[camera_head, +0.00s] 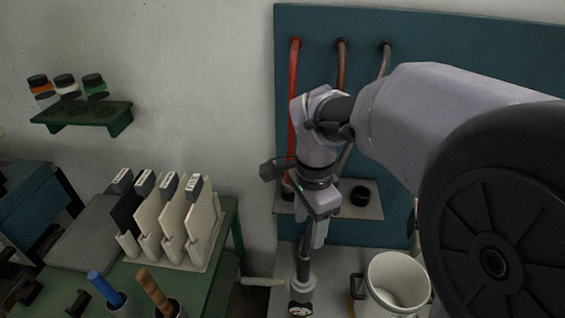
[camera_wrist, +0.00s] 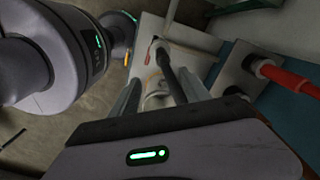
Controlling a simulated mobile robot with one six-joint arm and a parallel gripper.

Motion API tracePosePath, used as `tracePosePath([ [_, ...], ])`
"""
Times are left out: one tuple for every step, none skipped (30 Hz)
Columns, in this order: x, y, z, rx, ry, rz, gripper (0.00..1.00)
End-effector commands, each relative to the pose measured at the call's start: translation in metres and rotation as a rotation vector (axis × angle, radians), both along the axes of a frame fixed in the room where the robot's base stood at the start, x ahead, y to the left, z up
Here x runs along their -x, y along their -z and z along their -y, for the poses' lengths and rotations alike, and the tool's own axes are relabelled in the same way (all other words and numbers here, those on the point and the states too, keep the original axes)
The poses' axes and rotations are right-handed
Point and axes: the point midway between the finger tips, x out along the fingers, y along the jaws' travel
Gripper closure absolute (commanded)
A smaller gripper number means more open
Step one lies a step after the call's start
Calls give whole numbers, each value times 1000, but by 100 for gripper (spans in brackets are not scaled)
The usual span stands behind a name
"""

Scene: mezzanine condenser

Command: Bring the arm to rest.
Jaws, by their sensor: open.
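My arm reaches in from the right in the head view and bends downward in front of the blue-green panel. My gripper (camera_head: 317,232) points down above the pale bench top, beside a dark upright rod-like part (camera_head: 304,268). In the wrist view the two fingers of my gripper (camera_wrist: 160,88) stand apart with nothing clamped between them. A pale round thing shows beyond the fingers, partly hidden. The fingertips are hard to make out in the head view.
Red, brown and grey hoses run down the panel (camera_head: 480,50). A white mug-like vessel (camera_head: 398,283) stands right of my gripper. A small shelf (camera_head: 376,205) bears a black cap (camera_head: 360,196). At left, a green table holds a rack of pale plates (camera_head: 180,225) and handled tools.

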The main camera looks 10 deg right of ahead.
Motion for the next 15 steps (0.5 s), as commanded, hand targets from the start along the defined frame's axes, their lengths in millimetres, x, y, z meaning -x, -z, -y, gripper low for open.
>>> tracePosePath([
  [0, 0, 0, 0, 0, 0, 45],
  [0, 0, 0, 0, 0, 0, 45],
  [0, 0, 0, 0, -3, 2, 45],
  [2, 2, -1, -3, -16, 10, 45],
  [6, 3, -2, -9, -43, 27, 45],
  [16, 8, -5, -18, -107, 63, 45],
  [25, 12, -8, -27, -174, 103, 45],
  [37, 18, -11, -32, -253, 149, 45],
  [54, 27, -16, -33, -368, 215, 45],
  [66, 34, -20, -30, -454, 265, 45],
  [77, 41, -23, -20, -536, 313, 45],
  [91, 50, -27, -5, -637, 374, 45],
  [100, 57, -30, 11, -707, 415, 45],
  [107, 63, -32, 27, -767, 451, 45],
  [116, 69, -35, 47, -834, 491, 45],
])
